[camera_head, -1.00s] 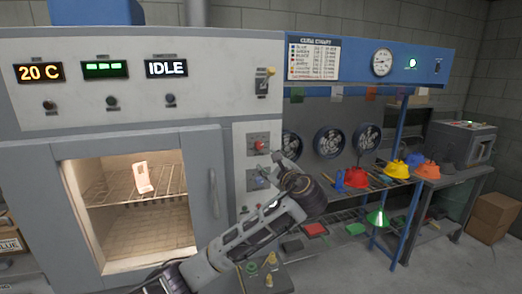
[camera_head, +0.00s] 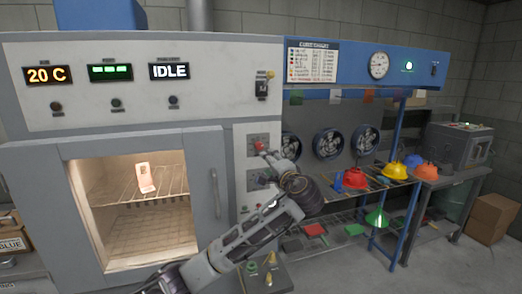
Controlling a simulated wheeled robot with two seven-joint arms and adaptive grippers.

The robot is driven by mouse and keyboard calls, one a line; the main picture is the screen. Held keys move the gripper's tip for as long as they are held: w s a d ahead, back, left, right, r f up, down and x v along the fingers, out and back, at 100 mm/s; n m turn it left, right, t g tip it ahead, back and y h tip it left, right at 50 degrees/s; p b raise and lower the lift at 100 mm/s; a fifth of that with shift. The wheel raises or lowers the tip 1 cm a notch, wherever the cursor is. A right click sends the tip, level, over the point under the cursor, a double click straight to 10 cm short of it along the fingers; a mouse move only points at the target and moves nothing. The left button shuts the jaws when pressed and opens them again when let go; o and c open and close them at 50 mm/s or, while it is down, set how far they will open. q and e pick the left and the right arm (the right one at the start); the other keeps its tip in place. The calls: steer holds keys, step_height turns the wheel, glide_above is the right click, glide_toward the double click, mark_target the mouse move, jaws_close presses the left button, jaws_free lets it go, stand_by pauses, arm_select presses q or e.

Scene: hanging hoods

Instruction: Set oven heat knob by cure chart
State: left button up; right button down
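The oven (camera_head: 225,60) fills the left, with displays reading "20 C" (camera_head: 47,75), three green dashes (camera_head: 110,72) and "IDLE" (camera_head: 169,71). A red knob (camera_head: 260,146) sits on the upper plate right of the door; a second knob plate (camera_head: 252,182) below is partly hidden by my arm. The cure chart (camera_head: 312,63) hangs on the blue beam; its rows are too small to read. My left gripper (camera_head: 266,160) is just below and right of the red knob. Contact and finger opening are unclear. My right gripper is not in view.
A toggle switch (camera_head: 262,85) is above the knobs.

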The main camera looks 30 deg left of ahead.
mark_target(260, 147)
arm_select(q)
steer(key=shift+w+d+r+n+t, duration=0.1)
steer(key=shift+n+t, duration=0.05)
steer(key=shift+n, duration=2.35)
steer(key=shift+w+d+r+n+t, duration=0.1)
steer(key=shift+w+n, duration=0.05)
steer(key=shift+n, duration=2.35)
steer(key=shift+w+d+r+n+t, duration=0.1)
steer(key=shift+n+t, duration=0.05)
steer(key=shift+n, duration=2.35)
steer(key=shift+a, duration=0.1)
steer(key=shift+p+x, duration=2)
steer(key=shift+x, duration=4.85)
steer(key=c, duration=1)
